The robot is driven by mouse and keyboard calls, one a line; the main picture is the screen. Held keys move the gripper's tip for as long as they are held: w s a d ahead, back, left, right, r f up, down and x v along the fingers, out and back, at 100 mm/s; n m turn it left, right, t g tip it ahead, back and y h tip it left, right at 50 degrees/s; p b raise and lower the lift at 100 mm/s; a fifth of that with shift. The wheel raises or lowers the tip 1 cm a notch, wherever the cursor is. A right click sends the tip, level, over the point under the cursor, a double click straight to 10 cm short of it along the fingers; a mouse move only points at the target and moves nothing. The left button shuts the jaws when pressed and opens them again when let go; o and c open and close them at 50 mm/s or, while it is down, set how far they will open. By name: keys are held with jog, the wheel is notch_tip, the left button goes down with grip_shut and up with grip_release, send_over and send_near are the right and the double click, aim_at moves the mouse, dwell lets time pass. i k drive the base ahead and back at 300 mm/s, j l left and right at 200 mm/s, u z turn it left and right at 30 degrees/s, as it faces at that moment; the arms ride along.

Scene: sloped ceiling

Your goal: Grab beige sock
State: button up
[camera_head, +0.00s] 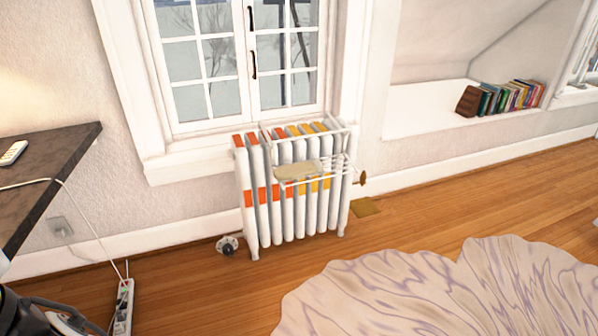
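A beige sock (298,171) lies flat on the lower front part of a white wire drying rack (341,162). The rack hangs on the front of a white radiator (290,215) under the window. The sock lies across the rack's thin bars, in front of the radiator's columns. My gripper is not in view.
A dark table (60,165) with a white remote stands at the left, with a cable and power strip (123,308) below. A wavy-edged pale rug (430,295) covers the front right. Bare wood floor lies before the radiator. Books (505,98) stand in the right alcove.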

aim_at(293, 171)
jog(key=i+j, duration=1.05)
jog(key=i, duration=0.2)
jog(key=i+j, duration=0.3)
jog(key=i, duration=0.15)
jog(key=z, duration=0.05)
